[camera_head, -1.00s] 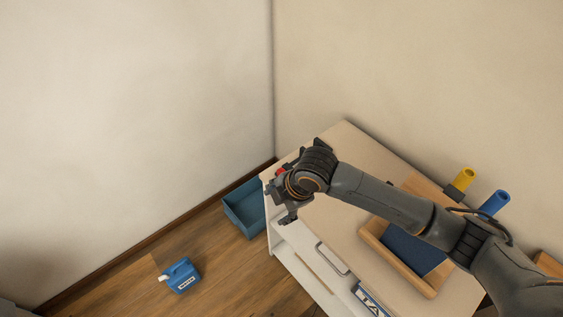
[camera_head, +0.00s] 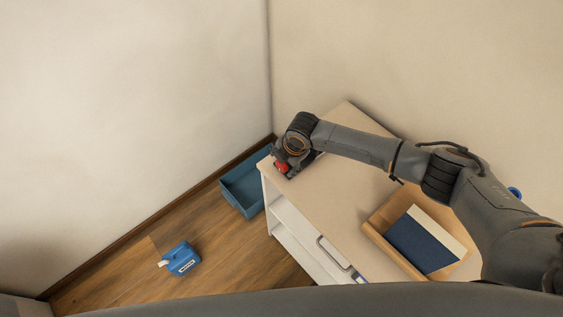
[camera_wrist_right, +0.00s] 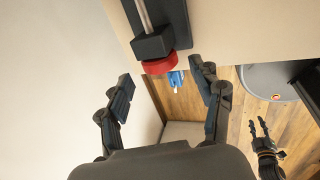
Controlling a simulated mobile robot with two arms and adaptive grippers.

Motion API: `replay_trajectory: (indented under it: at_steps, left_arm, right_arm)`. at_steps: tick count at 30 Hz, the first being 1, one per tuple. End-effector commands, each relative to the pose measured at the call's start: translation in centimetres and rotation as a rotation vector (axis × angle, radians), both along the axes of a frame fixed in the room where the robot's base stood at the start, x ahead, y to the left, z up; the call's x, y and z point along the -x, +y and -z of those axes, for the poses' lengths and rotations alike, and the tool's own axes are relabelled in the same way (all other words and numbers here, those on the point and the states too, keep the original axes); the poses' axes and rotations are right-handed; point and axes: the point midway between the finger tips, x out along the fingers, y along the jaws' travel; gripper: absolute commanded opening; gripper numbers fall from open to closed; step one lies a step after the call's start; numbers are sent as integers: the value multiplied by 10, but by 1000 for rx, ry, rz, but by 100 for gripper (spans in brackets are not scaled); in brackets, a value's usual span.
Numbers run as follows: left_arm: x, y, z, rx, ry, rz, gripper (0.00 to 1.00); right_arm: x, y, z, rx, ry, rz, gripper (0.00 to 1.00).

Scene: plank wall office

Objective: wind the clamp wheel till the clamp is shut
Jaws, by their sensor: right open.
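The clamp's red wheel (camera_head: 282,168) shows at the far left corner of the white cabinet top, partly hidden by my right wrist. In the right wrist view, the red wheel (camera_wrist_right: 160,64) sits at the end of a black block (camera_wrist_right: 153,43), with a metal rod (camera_wrist_right: 143,12) running beyond it over a dark base (camera_wrist_right: 174,18). My right gripper (camera_wrist_right: 165,88) is open and empty, its fingers on either side below the wheel and apart from it. The clamp's jaw gap is out of sight. My left gripper (camera_wrist_right: 258,127) shows low at the right, fingers apart.
A wooden tray (camera_head: 378,232) with a blue-and-cream item (camera_head: 424,240) lies on the cabinet top (camera_head: 335,200). Walls close in behind.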

Motion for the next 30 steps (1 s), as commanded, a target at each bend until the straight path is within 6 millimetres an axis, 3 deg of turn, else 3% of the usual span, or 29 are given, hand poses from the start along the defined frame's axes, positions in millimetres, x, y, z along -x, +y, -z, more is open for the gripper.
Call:
replay_trajectory:
  at_steps: [1, 5, 18, 19, 27, 30]
  left_arm:
    - [-16, -1, -2, 2, -24, 0, 30]
    - [-32, -2, -3, 4, -48, 0, 30]
    - [2, 1, -1, -1, 4, 0, 30]
    - [2, 1, -1, -1, 4, 0, 30]
    - [-7, 0, -1, 0, -9, -1, 30]
    - [-12, 0, -2, 1, -17, -1, 30]
  right_arm:
    - [-1, 2, 8, 1, 2, 0, 66]
    - [-5, 4, 20, -1, 2, 0, 66]
    - [-7, 6, 29, -1, 1, 0, 66]
    - [-7, 6, 29, -1, 1, 0, 64]
    - [-7, 6, 29, -1, 1, 0, 11]
    - [-7, 5, 29, -5, -5, 1, 11]
